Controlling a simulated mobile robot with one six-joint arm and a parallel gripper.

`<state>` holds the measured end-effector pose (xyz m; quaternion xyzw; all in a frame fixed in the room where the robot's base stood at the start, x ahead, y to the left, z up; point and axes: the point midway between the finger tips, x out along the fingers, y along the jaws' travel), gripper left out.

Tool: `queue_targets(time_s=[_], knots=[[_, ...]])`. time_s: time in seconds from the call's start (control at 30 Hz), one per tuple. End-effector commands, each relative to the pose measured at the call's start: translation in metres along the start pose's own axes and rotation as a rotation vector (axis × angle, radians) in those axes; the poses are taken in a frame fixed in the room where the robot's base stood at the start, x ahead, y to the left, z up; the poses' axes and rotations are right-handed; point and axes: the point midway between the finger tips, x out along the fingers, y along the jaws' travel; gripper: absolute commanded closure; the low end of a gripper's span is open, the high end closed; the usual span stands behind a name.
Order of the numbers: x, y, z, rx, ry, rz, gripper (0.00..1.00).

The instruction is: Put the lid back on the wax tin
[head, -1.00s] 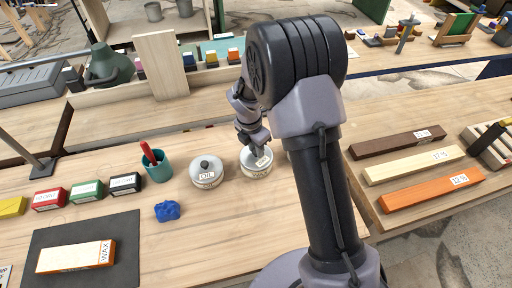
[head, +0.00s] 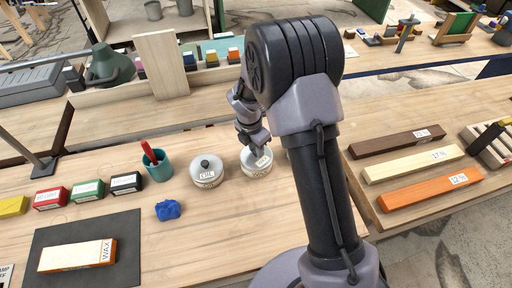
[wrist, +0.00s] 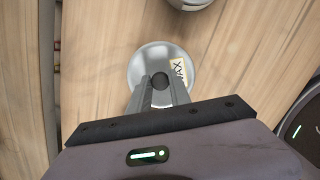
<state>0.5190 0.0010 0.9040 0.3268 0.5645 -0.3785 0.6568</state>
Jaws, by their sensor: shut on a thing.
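The wax tin (head: 257,170) is a round pale tin on the wooden bench, right of the similar oil tin. Its silver lid (wrist: 147,66), with a pale tag reading WAX and a dark knob, shows in the wrist view. My gripper (wrist: 160,84) is shut on the knob. In the head view my gripper (head: 254,143) is directly above the tin, and the lid sits at the tin's top. I cannot tell whether a thin gap is left between lid and rim. The lid hides the tin's opening.
The lidded oil tin (head: 207,171) stands close on the left. Further left are a teal cup (head: 157,166), a blue lump (head: 168,210), several small boxes and a dark mat (head: 120,224) with a bar. Three wooden bars lie on the right.

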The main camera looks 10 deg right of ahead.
Motion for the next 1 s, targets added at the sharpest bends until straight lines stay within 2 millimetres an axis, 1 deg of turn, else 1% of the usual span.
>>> queue_targets(time_s=[0.47, 0.5, 0.6, 0.8, 0.83, 0.93, 1.0], knots=[[0.0003, -0.0002, -0.0001, 0.0, 0.0, 0.0, 1.0], [0.0003, -0.0002, -0.0001, 0.0, 0.0, 0.0, 0.68], [0.0003, -0.0002, -0.0001, 0.0, 0.0, 0.0, 0.51], [0.0002, -0.0002, -0.0001, 0.0, 0.0, 0.0, 0.51], [0.0003, -0.0002, -0.0001, 0.0, 0.0, 0.0, 0.49], [0.0003, -0.0002, -0.0001, 0.0, 0.0, 0.0, 0.29], [0.0003, -0.0002, -0.0001, 0.0, 0.0, 0.0, 0.29]])
